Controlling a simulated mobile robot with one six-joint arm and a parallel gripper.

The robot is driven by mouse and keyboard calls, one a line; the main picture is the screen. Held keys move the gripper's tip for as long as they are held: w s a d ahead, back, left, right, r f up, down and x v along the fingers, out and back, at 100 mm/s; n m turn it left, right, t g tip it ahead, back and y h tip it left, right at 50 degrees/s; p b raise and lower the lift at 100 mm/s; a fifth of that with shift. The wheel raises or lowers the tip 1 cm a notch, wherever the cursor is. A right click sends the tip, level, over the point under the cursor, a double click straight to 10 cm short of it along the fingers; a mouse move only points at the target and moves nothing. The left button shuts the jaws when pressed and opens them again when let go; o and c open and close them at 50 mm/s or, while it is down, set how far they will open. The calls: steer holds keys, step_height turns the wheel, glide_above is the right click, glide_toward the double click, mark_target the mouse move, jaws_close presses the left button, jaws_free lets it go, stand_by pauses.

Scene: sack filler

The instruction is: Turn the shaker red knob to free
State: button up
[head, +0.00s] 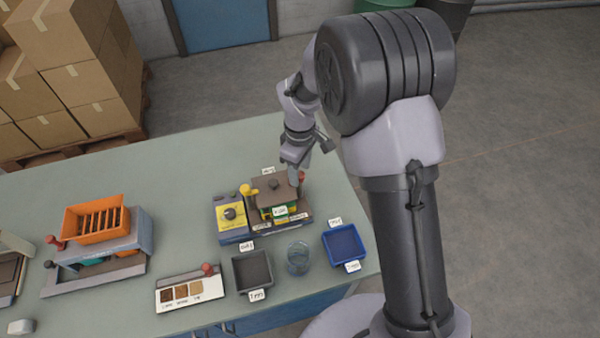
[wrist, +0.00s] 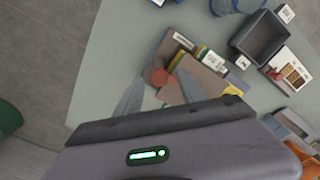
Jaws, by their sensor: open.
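A red knob (head: 301,176) stands at the back right corner of a brown-topped machine (head: 274,190) with yellow and green parts. In the wrist view this red knob (wrist: 160,76) appears in the gap between the fingertips, beyond them. My gripper (head: 294,172) is open and points down beside this knob; in the wrist view its two grey fingers (wrist: 160,84) are spread and hold nothing. I cannot tell whether a finger touches the knob. The knob's setting and the small labels are unreadable.
A yellow-faced box (head: 231,215) adjoins the brown-topped machine. In front are a dark tray (head: 252,272), a glass (head: 298,258) and a blue tray (head: 345,244). A sample board (head: 190,290) with a red knob lies front left. The table behind the machines is clear.

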steer(key=shift+w+f, duration=0.1)
steer(key=shift+f, duration=0.5)
steer(key=shift+c, duration=0.5)
jaws_close()
